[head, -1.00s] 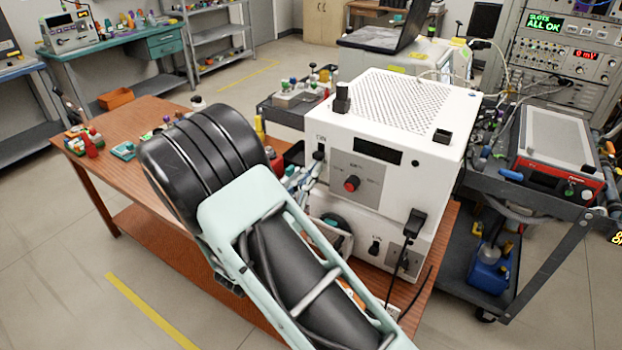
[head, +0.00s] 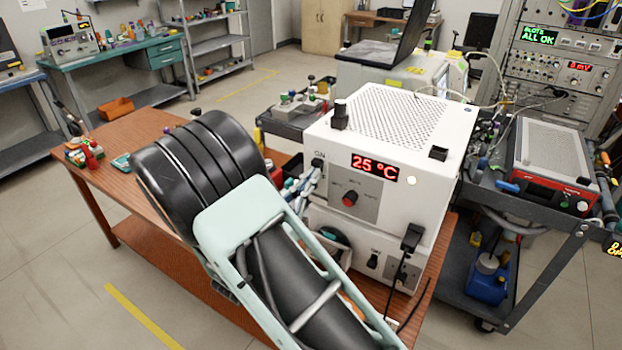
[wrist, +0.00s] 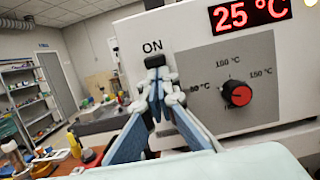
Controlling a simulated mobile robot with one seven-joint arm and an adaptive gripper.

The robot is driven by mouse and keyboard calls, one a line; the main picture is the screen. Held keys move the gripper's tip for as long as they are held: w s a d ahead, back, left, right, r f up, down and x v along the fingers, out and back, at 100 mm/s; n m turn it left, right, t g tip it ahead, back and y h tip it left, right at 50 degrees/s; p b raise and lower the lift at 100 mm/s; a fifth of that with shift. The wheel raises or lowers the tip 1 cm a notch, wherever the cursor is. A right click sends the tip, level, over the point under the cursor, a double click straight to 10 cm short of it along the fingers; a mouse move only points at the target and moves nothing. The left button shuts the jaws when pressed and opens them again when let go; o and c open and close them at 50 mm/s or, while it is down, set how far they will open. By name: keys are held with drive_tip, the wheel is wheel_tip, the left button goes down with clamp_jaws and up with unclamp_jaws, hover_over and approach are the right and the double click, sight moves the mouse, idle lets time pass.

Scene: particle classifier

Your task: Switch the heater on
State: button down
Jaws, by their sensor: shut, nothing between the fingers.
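The heater (head: 428,165) is a white box with a perforated top, standing on the wooden table. Its display (head: 375,167) is lit red and reads 25 °C; it also shows in the wrist view (wrist: 249,12). A pale round light glows right of the display. A black switch (wrist: 154,61) sits under the word ON at the front's left side. My gripper (wrist: 156,100) is shut and empty, its tips just below the switch; I cannot tell whether they touch it. A red knob (wrist: 236,94) is to the right.
A lower white unit (head: 374,262) with a switch and plugged cable is under the heater. A dark cart (head: 535,213) with a red-framed device stands close on the right. Small items and bottles lie on the wooden table (head: 122,208), left of my arm.

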drive_tip(key=s+a+f+b, duration=0.4)
drive_tip(key=s+a+f, duration=0.1)
drive_tip(key=s, duration=0.3)
drive_tip(key=shift+a+f, duration=0.2)
drive_tip(key=shift+f, duration=0.55)
drive_tip(key=shift+d, duration=0.1)
